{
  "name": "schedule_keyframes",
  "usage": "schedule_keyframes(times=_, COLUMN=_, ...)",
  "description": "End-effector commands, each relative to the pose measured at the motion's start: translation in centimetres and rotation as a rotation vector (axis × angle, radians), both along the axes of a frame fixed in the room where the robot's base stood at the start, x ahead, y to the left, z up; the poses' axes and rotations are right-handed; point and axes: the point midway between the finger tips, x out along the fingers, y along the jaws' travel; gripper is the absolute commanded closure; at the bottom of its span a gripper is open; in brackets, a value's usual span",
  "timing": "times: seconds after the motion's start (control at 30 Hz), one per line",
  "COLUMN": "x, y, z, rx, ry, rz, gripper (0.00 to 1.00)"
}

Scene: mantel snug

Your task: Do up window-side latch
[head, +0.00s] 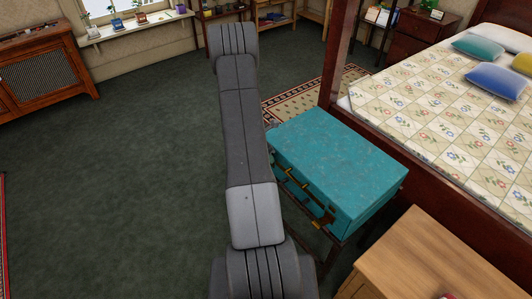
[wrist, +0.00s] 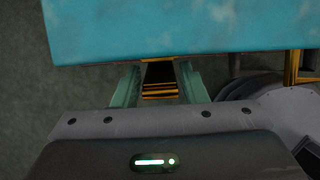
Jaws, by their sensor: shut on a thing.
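A teal suitcase (head: 335,165) lies flat on a dark stand beside the bed, its lid looking closed. Its latch side faces my arm. In the wrist view, the suitcase (wrist: 190,28) fills the top. My gripper (wrist: 156,84) is at its edge, with its two greenish fingers either side of the brass window-side latch (wrist: 160,90), shut on it. My arm hides my gripper in the head view. I cannot tell whether the held latch is fastened.
A bed (head: 440,115) with a dark wooden post stands right behind the suitcase. A wooden table (head: 430,262) is close at the near right. A cabinet (head: 40,75) stands far left. The green carpet (head: 130,180) on the left is clear.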

Motion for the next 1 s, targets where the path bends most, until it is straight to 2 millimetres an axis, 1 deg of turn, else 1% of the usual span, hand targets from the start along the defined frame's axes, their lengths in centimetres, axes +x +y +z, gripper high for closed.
schedule_keyframes(times=0.33, x=0.0, y=0.0, z=0.0, rx=0.001, ry=0.000, rz=0.000, gripper=1.00)
schedule_keyframes(times=0.37, x=0.0, y=0.0, z=0.0, rx=0.001, ry=0.000, rz=0.000, gripper=0.57)
schedule_keyframes(times=0.4, x=0.0, y=0.0, z=0.0, rx=0.001, ry=0.000, rz=0.000, gripper=0.49)
schedule_keyframes(times=0.43, x=0.0, y=0.0, z=0.0, rx=0.001, ry=0.000, rz=0.000, gripper=0.45)
schedule_keyframes(times=0.67, x=0.0, y=0.0, z=0.0, rx=0.001, ry=0.001, rz=0.000, gripper=0.45)
schedule_keyframes(times=0.77, x=0.0, y=0.1, z=0.3, rx=0.001, ry=-0.001, rz=0.000, gripper=0.45)
schedule_keyframes(times=0.87, x=-0.2, y=0.4, z=1.3, rx=0.001, ry=-0.002, rz=0.000, gripper=0.45)
schedule_keyframes(times=0.97, x=-0.6, y=1.0, z=3.1, rx=0.002, ry=-0.003, rz=0.001, gripper=0.45)
schedule_keyframes(times=1.0, x=-0.7, y=1.3, z=4.0, rx=0.002, ry=-0.004, rz=0.002, gripper=0.45)
